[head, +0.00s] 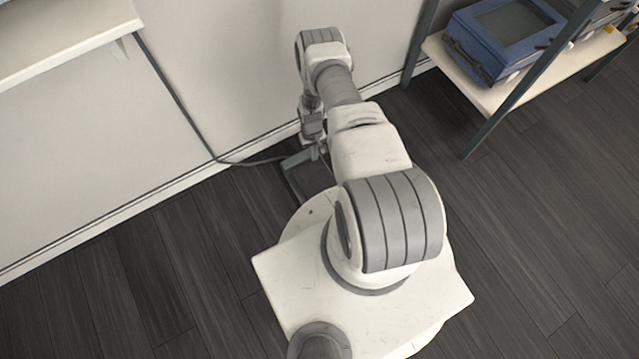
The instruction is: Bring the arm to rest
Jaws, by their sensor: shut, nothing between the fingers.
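My arm (370,150) reaches from my white base up toward the wall, and its far end bends down. My gripper (317,152) hangs below that bend, pointing down, close to the wall and low over the floor. It is small and partly hidden behind my arm links. It looks shut, with nothing seen in it.
A shelf unit with dark posts and a pale board (515,90) stands at the upper right, holding a blue case (505,38). A pale wall shelf (60,40) is at the upper left. A dark cable (180,105) runs down the wall (90,150). The floor (540,230) at right is clear.

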